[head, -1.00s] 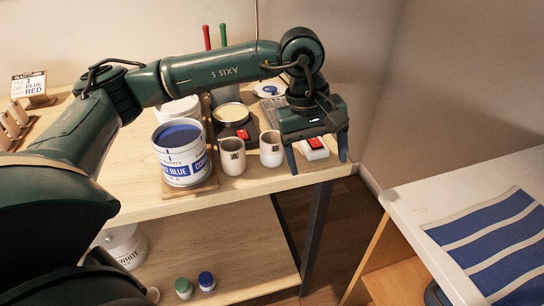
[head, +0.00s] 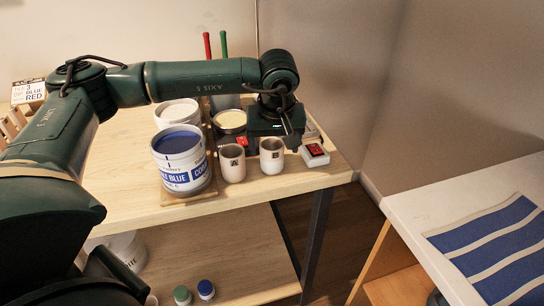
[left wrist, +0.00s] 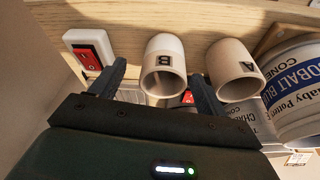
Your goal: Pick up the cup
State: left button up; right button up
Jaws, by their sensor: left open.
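Two small pale cups stand side by side near the front edge of the wooden table. Cup A (head: 232,164) is on the left and cup B (head: 271,157) is on the right. My left gripper (head: 270,137) is open and empty, just behind cup B in the head view. In the left wrist view, cup B (left wrist: 163,70) shows between the two fingers of the gripper (left wrist: 158,80). Cup A (left wrist: 233,72) is outside the fingers, on the right. I cannot tell whether a finger touches cup B. My right gripper is not in view.
A large cobalt blue paint can (head: 183,170) stands left of cup A. A white box with a red switch (head: 314,154) sits right of cup B. An open tin (head: 230,120) is behind the cups. A striped cloth (head: 490,250) lies on the white table at right.

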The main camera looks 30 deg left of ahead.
aim_at(272, 155)
pick_arm(q)
jog(key=x, duration=0.4)
jog(key=shift+a+f, duration=0.1)
jog(key=shift+a, duration=0.2)
jog(key=shift+c, duration=0.2)
jog(key=c, duration=1)
